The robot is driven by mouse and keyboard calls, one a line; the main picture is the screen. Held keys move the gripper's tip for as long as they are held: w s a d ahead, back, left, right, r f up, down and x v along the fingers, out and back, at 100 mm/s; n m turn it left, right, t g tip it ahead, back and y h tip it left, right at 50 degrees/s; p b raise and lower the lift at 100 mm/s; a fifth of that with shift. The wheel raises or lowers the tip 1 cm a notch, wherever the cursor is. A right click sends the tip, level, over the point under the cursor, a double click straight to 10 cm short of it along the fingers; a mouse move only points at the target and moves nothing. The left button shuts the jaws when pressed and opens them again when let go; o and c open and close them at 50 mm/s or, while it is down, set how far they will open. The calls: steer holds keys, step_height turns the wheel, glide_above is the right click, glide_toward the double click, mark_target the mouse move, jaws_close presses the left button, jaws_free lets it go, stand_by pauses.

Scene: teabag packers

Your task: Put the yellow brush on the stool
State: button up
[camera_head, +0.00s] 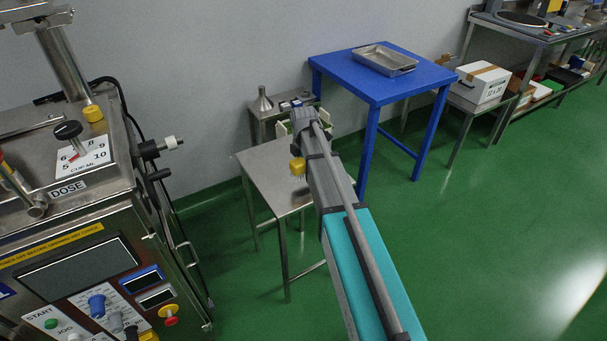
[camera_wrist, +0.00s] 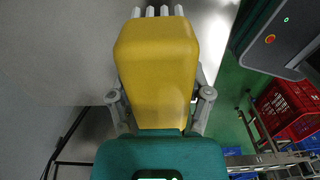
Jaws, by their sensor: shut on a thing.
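The yellow brush (camera_head: 297,166) shows beside my arm in the head view, over the right part of a low steel stool (camera_head: 262,164). It fills the middle of the wrist view (camera_wrist: 158,65), with pale bristles at its top end. My gripper (camera_wrist: 160,97) is shut on the brush, one grey finger on each side. In the head view my arm hides part of the stool's right side. I cannot tell whether the bristles touch the stool top. The bare part of the stool top looks clear.
A smaller steel stand (camera_head: 258,127) with a funnel (camera_head: 262,100) is behind the stool. A blue table (camera_head: 341,70) with a metal tray (camera_head: 384,60) is to the right. A dosing machine (camera_head: 75,240) fills the left. Green floor (camera_head: 480,240) is open at right.

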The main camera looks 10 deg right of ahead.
mark_target(304, 172)
steer(key=shift+f, duration=0.1)
steer(key=shift+w+d+f+b, duration=0.2)
steer(key=shift+w+f+b, duration=0.2)
steer(key=shift+f+b, duration=1.55)
steer(key=shift+b, duration=0.1)
steer(key=shift+f, duration=0.1)
steer(key=o, duration=1.1)
step_height(304, 172, up, 12)
steer(key=p, duration=1.2)
